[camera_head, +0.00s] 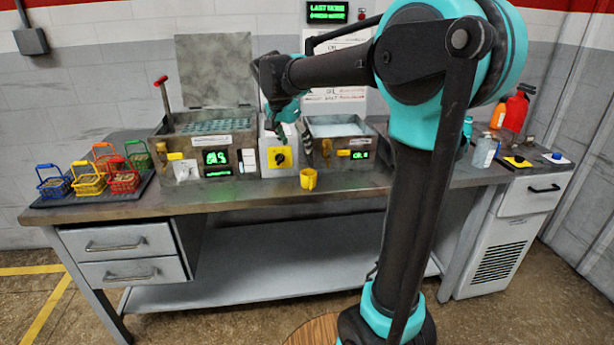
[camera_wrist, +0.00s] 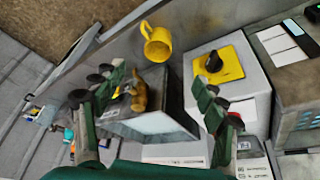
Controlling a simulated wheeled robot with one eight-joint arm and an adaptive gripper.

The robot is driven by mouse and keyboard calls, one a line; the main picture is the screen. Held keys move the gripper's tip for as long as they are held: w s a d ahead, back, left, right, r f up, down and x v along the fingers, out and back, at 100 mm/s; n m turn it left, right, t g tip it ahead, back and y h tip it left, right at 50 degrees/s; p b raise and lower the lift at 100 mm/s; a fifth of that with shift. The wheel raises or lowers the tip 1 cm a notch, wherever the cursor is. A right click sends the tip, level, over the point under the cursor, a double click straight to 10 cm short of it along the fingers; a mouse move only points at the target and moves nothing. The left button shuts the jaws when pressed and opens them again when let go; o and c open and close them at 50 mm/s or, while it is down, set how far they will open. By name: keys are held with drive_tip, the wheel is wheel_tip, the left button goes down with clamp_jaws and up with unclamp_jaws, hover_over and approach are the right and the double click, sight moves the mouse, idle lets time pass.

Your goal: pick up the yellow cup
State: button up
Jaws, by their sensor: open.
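The yellow cup (camera_head: 308,180) stands upright near the front edge of the workbench (camera_head: 240,206), in front of the machines. In the wrist view the yellow cup (camera_wrist: 158,46) is at the top centre, its handle pointing to the upper left. My gripper (camera_head: 293,138) hangs above and behind the cup, in front of the middle machine. In the wrist view my gripper (camera_wrist: 158,76) has its two fingers wide apart with nothing between them. The cup lies beyond the fingertips, apart from them.
A grey box with a yellow-backed dial (camera_head: 280,157) stands between two metal tanks with green displays. Several small coloured baskets (camera_head: 87,180) sit on a dark tray at the left. Bottles (camera_head: 484,152) stand at the right. Bare bench surrounds the cup.

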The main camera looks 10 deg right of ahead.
sight(308, 173)
drive_tip(key=x, duration=1.1)
drive_tip(key=shift+d+x, duration=0.1)
drive_tip(key=shift+x, duration=1.3)
drive_tip(key=shift+d+x, duration=0.15)
drive_tip(key=shift+x, duration=1.2)
drive_tip(key=shift+r, duration=0.1)
drive_tip(key=c, duration=1.3)
drive_tip(key=shift+o, duration=0.2)
